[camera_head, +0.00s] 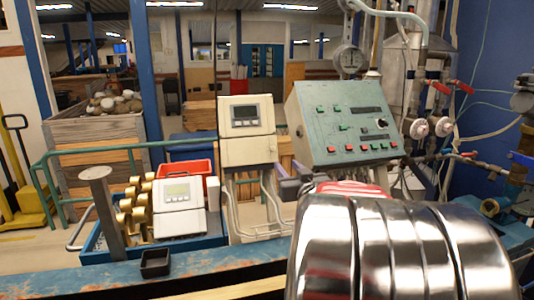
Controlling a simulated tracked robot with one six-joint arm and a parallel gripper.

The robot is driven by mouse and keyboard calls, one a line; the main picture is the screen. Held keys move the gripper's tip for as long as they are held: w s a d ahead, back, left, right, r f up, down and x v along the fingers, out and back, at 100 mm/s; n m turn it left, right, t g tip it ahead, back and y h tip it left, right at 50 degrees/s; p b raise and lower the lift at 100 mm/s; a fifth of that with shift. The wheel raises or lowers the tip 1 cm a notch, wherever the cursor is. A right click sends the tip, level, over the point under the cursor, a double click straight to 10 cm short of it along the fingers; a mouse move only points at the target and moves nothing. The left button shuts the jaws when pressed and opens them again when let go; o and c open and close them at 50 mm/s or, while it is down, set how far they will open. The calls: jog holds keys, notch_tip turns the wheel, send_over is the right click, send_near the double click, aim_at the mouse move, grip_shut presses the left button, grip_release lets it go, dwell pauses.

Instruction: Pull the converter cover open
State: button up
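A beige box with a dark display (246,117) stands upright on pipe supports near the middle. Its lower front panel (248,151) looks closed. A second, white unit with a pale display (181,194) sits lower left, and its lower panel (180,222) also looks flat and closed. The frame does not label which unit is the converter. My gripper cannot be made out in this view. A small purple-grey part (288,187) shows right of the beige box; I cannot tell what it is.
A large shiny metal cylinder (400,250) fills the lower right foreground. A green control panel (345,125) stands behind it. Brass fittings (128,213), a small black tray (155,263) and a green rail (110,150) are at left. Pipes with red-handled valves (440,105) stand at right.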

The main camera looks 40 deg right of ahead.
aim_at(273, 149)
jog(key=x, duration=1.4)
jog(key=shift+f, duration=0.1)
jog(key=shift+a, duration=0.1)
jog(key=shift+c, duration=0.6)
jog(key=c, duration=0.7)
grip_shut()
jog(key=shift+a, duration=0.15)
jog(key=shift+s, duration=0.1)
